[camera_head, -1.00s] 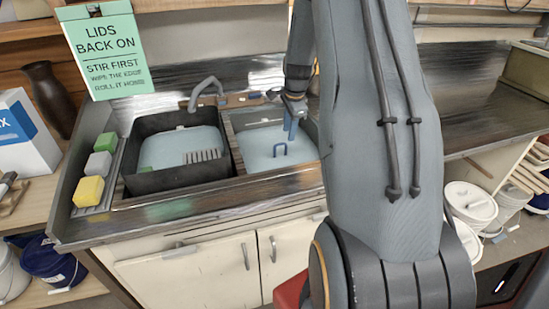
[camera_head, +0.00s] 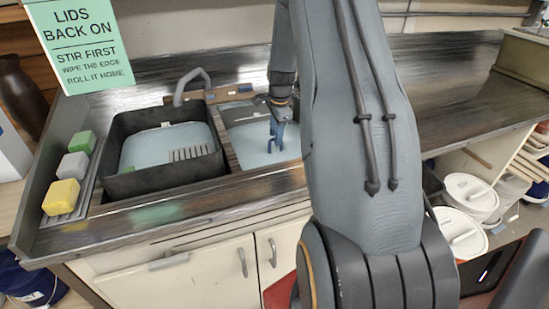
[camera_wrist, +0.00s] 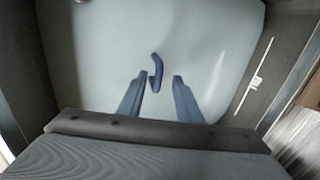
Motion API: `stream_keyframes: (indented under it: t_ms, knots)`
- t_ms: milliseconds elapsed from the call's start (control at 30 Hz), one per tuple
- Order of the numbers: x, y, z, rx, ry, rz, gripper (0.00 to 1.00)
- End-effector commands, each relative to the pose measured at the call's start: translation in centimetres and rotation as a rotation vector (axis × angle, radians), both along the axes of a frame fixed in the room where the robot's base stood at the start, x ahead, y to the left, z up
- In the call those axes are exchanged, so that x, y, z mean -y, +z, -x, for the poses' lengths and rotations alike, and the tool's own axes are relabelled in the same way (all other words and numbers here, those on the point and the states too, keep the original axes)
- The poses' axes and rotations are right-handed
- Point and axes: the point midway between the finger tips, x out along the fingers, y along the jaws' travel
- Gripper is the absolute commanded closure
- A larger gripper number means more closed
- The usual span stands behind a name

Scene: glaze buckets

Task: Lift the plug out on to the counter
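The plug's blue handle (camera_wrist: 156,66) stands up in the pale, cloudy liquid of the right-hand basin (camera_head: 262,158). The body of the plug is hidden by the liquid. My gripper (camera_wrist: 158,82) is open, its two blue fingers apart with the handle showing between and just beyond their tips. No finger visibly touches it. In the head view my gripper (camera_head: 277,138) points down into the right-hand basin, and the handle cannot be clearly told from the fingers there. The metal counter (camera_head: 165,212) runs along the front and to the right of the sink.
A dark tub (camera_head: 125,184) with pale liquid and a grey rack sits in the left-hand basin. A tap (camera_head: 192,82) stands behind it. Green, grey and yellow sponges (camera_head: 62,197) lie at the left. The counter at right (camera_head: 455,95) is clear. White lidded buckets (camera_head: 468,193) stand below.

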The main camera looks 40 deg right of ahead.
Motion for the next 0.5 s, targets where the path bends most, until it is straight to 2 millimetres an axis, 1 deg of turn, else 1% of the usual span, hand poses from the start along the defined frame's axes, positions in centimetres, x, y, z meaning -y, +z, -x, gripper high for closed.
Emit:
stream_keyframes:
  t_ms: [33, 267, 500]
  knots:
    - [0.0, -0.5, 0.0, -0.003, 0.000, -0.002, 0.68]
    - [0.1, -2.2, -0.2, -0.002, 0.001, -0.001, 0.68]
    - [0.2, -5.0, -0.6, -0.001, 0.004, 0.000, 0.68]
